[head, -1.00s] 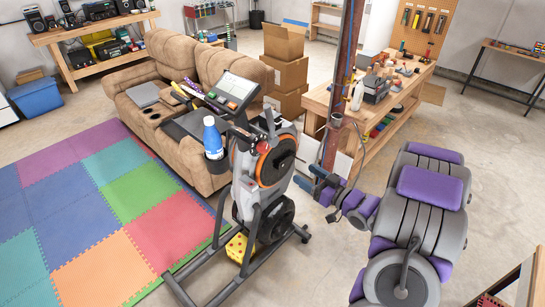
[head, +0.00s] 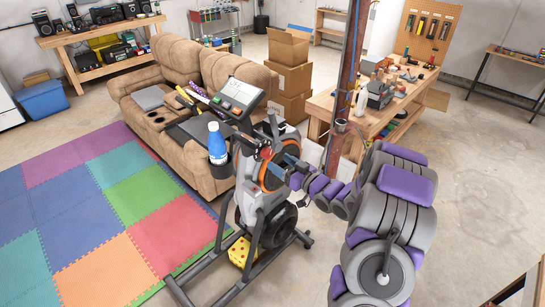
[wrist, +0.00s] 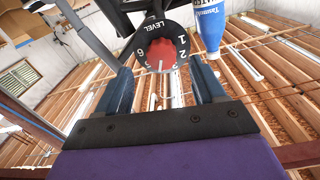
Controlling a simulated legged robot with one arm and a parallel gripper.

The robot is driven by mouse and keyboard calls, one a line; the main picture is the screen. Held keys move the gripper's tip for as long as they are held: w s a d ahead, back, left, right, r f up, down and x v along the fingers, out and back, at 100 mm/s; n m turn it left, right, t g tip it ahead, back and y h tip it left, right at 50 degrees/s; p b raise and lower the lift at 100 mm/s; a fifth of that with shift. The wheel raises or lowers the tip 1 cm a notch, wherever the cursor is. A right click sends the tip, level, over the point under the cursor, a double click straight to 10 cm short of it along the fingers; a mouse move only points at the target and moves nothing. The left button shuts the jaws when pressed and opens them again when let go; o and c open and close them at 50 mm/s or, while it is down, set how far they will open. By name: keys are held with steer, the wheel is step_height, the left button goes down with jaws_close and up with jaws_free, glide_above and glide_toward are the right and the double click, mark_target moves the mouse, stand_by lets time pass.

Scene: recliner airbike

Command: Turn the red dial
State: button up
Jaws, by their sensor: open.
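The red dial (wrist: 161,54) sits on a black round plate marked LEVEL with white numbers (wrist: 158,28) in the wrist view. It shows as a small red spot (head: 266,153) on the upper body of the exercise bike (head: 262,180) in the head view. My gripper (wrist: 161,82) is open, with one blue finger on each side of the dial's line. The dial appears centred just past the fingertips, and I see no contact. In the head view my gripper (head: 284,164) is at the bike's right side, partly hard to make out.
A blue bottle (head: 217,144) stands in the bike's holder, below the console (head: 240,93). A brown recliner sofa (head: 190,80) is behind the bike. A rusty post (head: 342,90) and a workbench (head: 322,103) stand to the right. Floor at the right is clear.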

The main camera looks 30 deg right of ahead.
mark_target(270, 155)
steer(key=shift+x, duration=2.45)
steer(key=c, duration=1.1)
steer(key=shift+o, duration=0.2)
